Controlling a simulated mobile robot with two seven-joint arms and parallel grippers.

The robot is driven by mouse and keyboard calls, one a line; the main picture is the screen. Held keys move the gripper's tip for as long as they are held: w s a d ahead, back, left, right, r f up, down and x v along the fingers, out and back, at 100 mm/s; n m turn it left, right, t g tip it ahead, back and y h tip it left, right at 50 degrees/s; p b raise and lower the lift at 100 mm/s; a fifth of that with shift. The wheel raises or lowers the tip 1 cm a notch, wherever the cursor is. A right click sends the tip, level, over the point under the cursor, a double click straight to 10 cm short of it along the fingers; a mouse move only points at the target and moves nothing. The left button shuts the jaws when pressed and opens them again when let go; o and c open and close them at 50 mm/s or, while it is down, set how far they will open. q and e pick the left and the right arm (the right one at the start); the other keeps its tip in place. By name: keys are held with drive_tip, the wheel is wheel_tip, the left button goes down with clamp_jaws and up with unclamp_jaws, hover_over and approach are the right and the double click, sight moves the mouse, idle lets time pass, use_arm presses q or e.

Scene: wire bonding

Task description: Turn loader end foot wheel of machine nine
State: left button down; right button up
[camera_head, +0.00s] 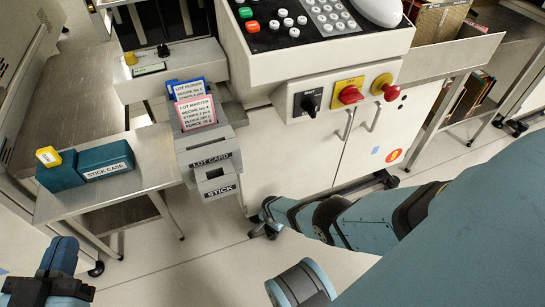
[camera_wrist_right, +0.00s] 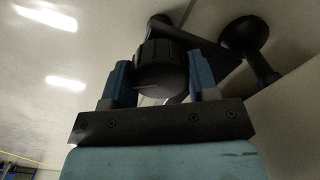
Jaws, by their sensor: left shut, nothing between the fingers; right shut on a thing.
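In the right wrist view a black ribbed foot wheel (camera_wrist_right: 160,62) sits between the two blue fingers of my right gripper (camera_wrist_right: 160,82), which is shut on it. A round black foot pad (camera_wrist_right: 246,34) shows beside it. In the head view my right arm reaches down to the lower left corner of the white machine (camera_head: 280,150); the wheel itself is hard to make out there. My left gripper (camera_head: 60,257) is shut and empty at the lower left, apart from the machine.
A metal side table (camera_head: 120,188) at left holds a teal stick case (camera_head: 106,160). A lot card holder (camera_head: 210,160) hangs at the machine's left side. The machine's front has a red knob (camera_head: 350,95) and a red button (camera_head: 385,87). Floor (camera_head: 190,265) is clear between my arms.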

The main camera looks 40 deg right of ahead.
idle(0.5)
drive_tip(key=o, duration=0.9)
drive_tip(key=shift+o, duration=0.2)
drive_tip(key=shift+r+p, duration=0.5)
wheel_tip(320, 180, up, 6)
drive_tip(key=p, duration=0.5)
drive_tip(key=shift+f, duration=0.1)
use_arm(q)
wheel_tip(320, 180, up, 9)
drive_tip(key=s+n+t+p, duration=0.2)
drive_tip(key=n+p, duration=0.2)
drive_tip(key=p, duration=0.2)
drive_tip(key=shift+s+d+y+p, duration=0.25)
drive_tip(key=shift+s+y+p, duration=0.05)
drive_tip(key=shift+s+y, duration=0.1)
use_arm(e)
wheel_tip(320, 180, up, 7)
drive_tip(key=shift+s, duration=0.1)
